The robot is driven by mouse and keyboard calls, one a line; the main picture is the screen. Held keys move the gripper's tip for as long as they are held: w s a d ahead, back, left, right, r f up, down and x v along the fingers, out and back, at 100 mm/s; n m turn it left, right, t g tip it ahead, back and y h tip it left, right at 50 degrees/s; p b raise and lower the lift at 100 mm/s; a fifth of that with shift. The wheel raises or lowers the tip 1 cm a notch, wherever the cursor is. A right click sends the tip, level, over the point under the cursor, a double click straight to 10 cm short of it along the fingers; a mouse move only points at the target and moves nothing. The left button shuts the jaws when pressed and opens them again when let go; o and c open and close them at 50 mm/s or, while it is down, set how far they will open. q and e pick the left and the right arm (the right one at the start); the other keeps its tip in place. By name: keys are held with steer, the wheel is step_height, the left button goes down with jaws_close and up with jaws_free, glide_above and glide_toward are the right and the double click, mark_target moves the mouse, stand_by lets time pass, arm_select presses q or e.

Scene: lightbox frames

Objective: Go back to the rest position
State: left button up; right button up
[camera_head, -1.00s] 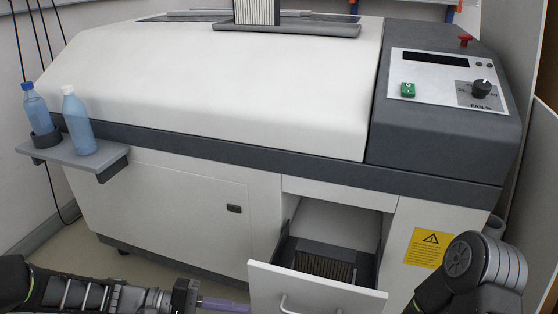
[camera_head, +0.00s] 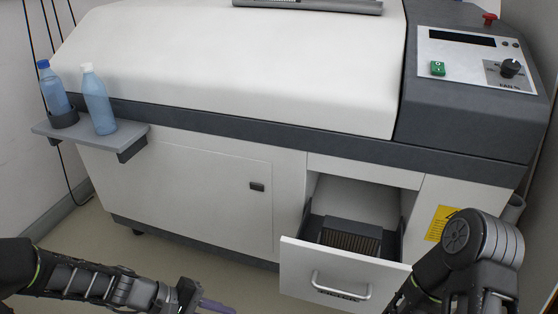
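My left arm comes in low from the left, and its gripper (camera_head: 212,304) is at the bottom edge, in front of the machine's lower cabinet. A slim purple piece shows at its tip. I cannot tell whether this is a finger or a held thing, and the rest is cut off. My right arm (camera_head: 470,255) is bent at the lower right, beside the open drawer. Its gripper is out of view.
The white machine (camera_head: 240,70) has a dark control panel (camera_head: 465,85) at the right. Its drawer (camera_head: 345,270) is open, with a dark ribbed block (camera_head: 350,238) inside. Two blue bottles (camera_head: 54,90) (camera_head: 98,105) stand on a side shelf (camera_head: 60,131). Floor shows at the lower left.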

arm_select(q)
steer(key=s+a+f+m+y, duration=0.1)
steer(key=s+f+y, duration=0.15)
steer(key=f, duration=0.45)
steer(key=s+a+f+m+y, duration=0.15)
steer(key=f+y, duration=0.25)
steer(key=f, duration=0.4)
steer(key=s+d+f+m, duration=0.3)
steer(key=s+d+m, duration=0.1)
steer(key=s+d, duration=0.3)
step_height(320, 180, up, 28)
steer(key=s+d+p, duration=0.1)
steer(key=p, duration=2.7)
steer(key=shift+s+d+f+g+h, duration=0.2)
steer(key=shift+d+f+g+h, duration=0.05)
steer(key=shift+d+g+h, duration=0.1)
arm_select(e)
step_height(320, 180, up, 28)
steer(key=s+a, duration=0.1)
steer(key=shift+s+a, duration=0.3)
